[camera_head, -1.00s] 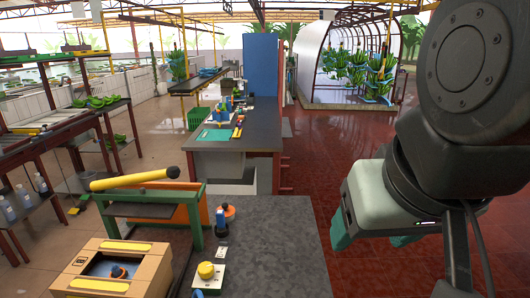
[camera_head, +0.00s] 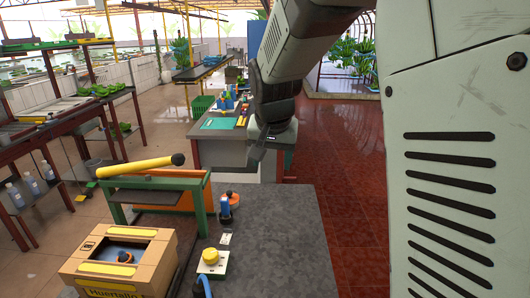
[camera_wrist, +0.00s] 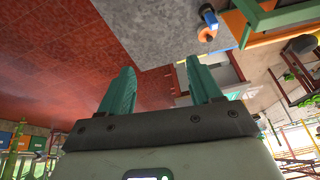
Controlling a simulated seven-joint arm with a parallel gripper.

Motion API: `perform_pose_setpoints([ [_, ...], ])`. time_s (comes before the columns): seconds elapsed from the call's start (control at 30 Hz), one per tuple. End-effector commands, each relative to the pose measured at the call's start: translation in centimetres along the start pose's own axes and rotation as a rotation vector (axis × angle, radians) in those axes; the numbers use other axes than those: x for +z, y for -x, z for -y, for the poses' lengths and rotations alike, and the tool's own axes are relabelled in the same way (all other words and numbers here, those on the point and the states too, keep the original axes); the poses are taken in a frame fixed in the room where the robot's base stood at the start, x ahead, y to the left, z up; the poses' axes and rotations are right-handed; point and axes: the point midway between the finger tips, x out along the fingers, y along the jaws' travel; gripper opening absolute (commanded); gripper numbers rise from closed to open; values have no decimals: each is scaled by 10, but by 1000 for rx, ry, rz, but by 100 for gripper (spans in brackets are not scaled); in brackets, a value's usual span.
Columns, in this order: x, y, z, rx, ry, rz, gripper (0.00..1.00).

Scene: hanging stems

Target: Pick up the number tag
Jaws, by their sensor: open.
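A small white card (camera_head: 226,239) lies flat on the grey worktop, between the blue-and-orange tool and the yellow-knobbed device; it may be the number tag, but I cannot read any marking on it. My gripper (camera_wrist: 160,84) is open with two teal fingers apart and nothing between them in the wrist view. In the head view my gripper (camera_head: 256,158) hangs above and beyond the worktop's far edge, well away from the card. The card cannot be made out in the wrist view.
The grey worktop (camera_head: 278,235) is clear on its right. On its left are a cardboard box (camera_head: 125,262), a green frame with a yellow roller (camera_head: 138,167), a yellow-knobbed device (camera_head: 212,260) and a blue-and-orange tool (camera_head: 224,207). A second table (camera_head: 235,148) stands beyond.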

Motion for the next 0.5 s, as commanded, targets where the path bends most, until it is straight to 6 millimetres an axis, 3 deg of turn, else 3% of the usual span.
perform_pose_setpoints([
  [0.03, -4, -29, 17, 10, 4, 12, 64],
  [0.17, -8, -97, 58, 27, 0, 16, 64],
  [0.3, 3, -172, 100, 42, 6, 14, 64],
  [0.4, 16, -218, 122, 50, 12, 10, 64],
  [0.5, 29, -251, 138, 53, 20, 6, 64],
])
